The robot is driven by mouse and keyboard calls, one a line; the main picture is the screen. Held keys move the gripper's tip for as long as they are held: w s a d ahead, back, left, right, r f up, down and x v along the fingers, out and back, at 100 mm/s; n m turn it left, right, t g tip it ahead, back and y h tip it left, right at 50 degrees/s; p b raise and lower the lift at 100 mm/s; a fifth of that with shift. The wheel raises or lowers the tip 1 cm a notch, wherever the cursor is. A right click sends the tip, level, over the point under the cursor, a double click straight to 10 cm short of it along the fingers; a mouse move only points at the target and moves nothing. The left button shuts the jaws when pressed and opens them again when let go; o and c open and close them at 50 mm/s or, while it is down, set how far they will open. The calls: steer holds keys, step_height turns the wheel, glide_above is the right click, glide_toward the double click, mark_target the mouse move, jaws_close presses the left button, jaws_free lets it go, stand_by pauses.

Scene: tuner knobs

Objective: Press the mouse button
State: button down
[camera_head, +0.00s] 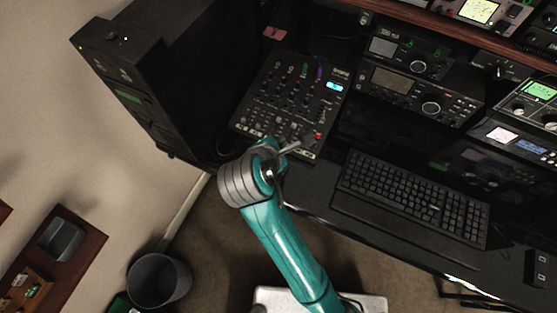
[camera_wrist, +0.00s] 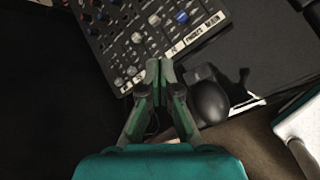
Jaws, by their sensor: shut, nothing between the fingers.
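The black computer mouse (camera_wrist: 210,102) lies on the dark desk in the wrist view, just right of my gripper. Its button end (camera_wrist: 201,75) points up the picture, towards the mixer. My gripper (camera_wrist: 158,70) is shut and empty. Its fingertips appear left of the mouse's button end, near the mixer's lower edge. How high they are above the desk is hard to tell. In the head view my gripper (camera_head: 300,145) is over the front of the mixer, and I cannot make out the mouse there.
The mixer (camera_head: 283,95) with its knobs also fills the top of the wrist view (camera_wrist: 130,45). A keyboard (camera_head: 412,197) lies to the right. A black cabinet (camera_head: 150,75) stands left, and radios (camera_head: 410,90) stand behind. A bin (camera_head: 158,280) is on the floor.

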steer(key=shift+f, duration=4.45)
steer(key=shift+f, duration=0.1)
steer(key=shift+f, duration=0.3)
steer(key=shift+f, duration=0.3)
steer(key=shift+r, duration=0.75)
